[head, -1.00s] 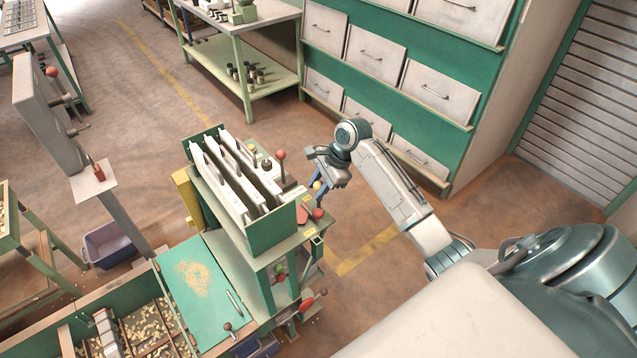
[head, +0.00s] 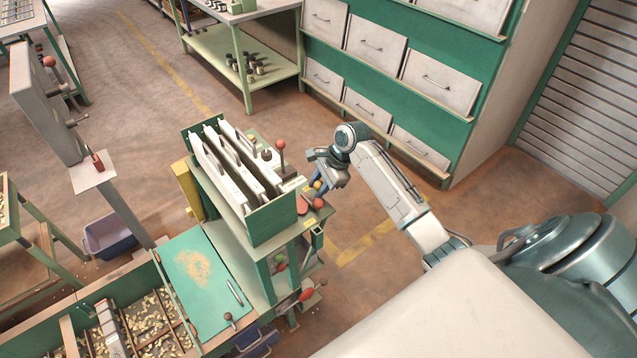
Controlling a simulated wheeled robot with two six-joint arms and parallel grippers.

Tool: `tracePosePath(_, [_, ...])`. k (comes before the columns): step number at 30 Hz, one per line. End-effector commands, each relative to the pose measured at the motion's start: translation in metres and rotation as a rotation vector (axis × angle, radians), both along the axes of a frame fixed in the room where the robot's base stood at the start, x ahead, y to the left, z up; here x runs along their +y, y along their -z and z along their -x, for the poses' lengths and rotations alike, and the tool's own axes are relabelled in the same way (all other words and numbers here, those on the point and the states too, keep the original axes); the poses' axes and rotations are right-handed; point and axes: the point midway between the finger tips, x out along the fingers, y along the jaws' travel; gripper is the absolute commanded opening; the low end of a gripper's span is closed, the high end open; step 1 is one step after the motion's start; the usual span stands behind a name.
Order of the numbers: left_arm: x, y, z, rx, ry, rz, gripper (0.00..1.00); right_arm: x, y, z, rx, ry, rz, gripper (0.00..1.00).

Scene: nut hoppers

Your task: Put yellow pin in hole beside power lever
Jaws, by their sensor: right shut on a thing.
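My right gripper (head: 317,187), with dark blue fingers, is at the right end of the green machine (head: 226,236). It is shut on the yellow pin (head: 318,186); only the pin's yellow round head shows clearly. The pin's shaft and any hole beneath it are hidden or too small to tell. A lever with a red ball knob (head: 280,146) stands upright left of the gripper. Another red knob (head: 318,203) is just below the yellow head. I cannot tell which of these is the power lever. My left gripper is not in view.
White upright plates (head: 222,170) stand in the machine's green bin. A red-handled lever (head: 306,295) sticks out lower on its front. A teal board (head: 202,290) lies at lower left, beside trays of nuts. A drawer cabinet (head: 400,75) stands behind my right arm. Floor right of the machine is clear.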

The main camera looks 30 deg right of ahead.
Motion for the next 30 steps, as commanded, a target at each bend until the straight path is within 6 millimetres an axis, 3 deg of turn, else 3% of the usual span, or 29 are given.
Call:
tracePosePath(13, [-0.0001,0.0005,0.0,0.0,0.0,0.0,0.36,0.0001,0.0049,0.0,-0.001,0.0,0.0,0.04])
tracePosePath(14, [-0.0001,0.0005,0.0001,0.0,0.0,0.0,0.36,0.0001,0.0049,0.0,0.0,0.0,0.0,0.34])
tracePosePath(17, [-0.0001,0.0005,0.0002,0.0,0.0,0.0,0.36,0.0002,0.005,0.0002,0.0,0.0,0.0,0.53])
tracePosePath(30, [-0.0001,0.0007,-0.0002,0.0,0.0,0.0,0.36,0.0007,0.0076,0.0024,0.008,-0.001,-0.002,0.53])
